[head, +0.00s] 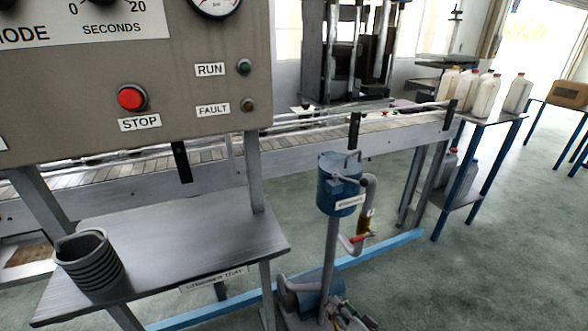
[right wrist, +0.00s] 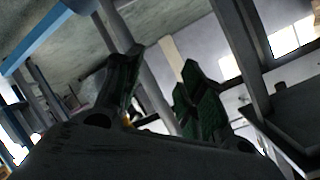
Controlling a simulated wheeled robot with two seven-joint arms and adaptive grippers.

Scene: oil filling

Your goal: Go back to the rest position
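My right gripper (right wrist: 160,75) fills the lower part of the right wrist view. Its two dark fingers with green pads stand apart, with no object visible between them. In the head view only a small part of what looks like my right gripper (head: 348,316) shows at the bottom edge, by the foot of the pump stand. My left gripper is not in view. The blue pump head (head: 340,184) stands upright on a grey pole, with a curved grey pipe at its right side.
The control panel (head: 190,85) with a red STOP button (head: 131,98) stands at upper left. A grey ribbed container (head: 90,262) sits on a metal tray table (head: 200,238). A conveyor (head: 395,135) runs behind. White jugs (head: 486,97) stand at right. Green floor is clear at lower right.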

